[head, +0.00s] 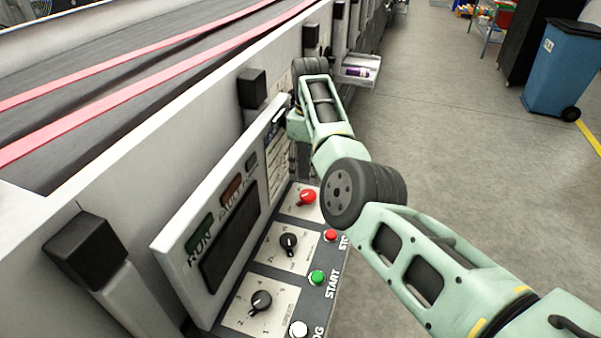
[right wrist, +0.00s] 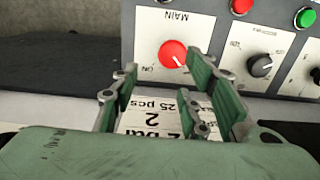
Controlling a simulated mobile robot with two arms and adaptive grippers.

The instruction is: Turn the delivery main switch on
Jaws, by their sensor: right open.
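The main switch is a red round knob (head: 307,197) on the sloping control panel, beyond the other dials in the head view. In the right wrist view the red knob (right wrist: 172,54) sits under the upside-down word MAIN, with a small white mark at its lower right and an ON label at its lower left. My right gripper (right wrist: 163,76) is open and empty. Its green fingers point towards the knob, one to either side in the picture, and look apart from it. In the head view my right wrist is beyond the panel; its fingers are mostly hidden. My left gripper is out of view.
The panel also carries a black dial (head: 288,243), a red stop button (head: 331,235), a green start button (head: 317,278) and another black dial (head: 260,301). A raised display housing (head: 226,215) stands beside them. A printed label (right wrist: 152,116) shows between my fingers.

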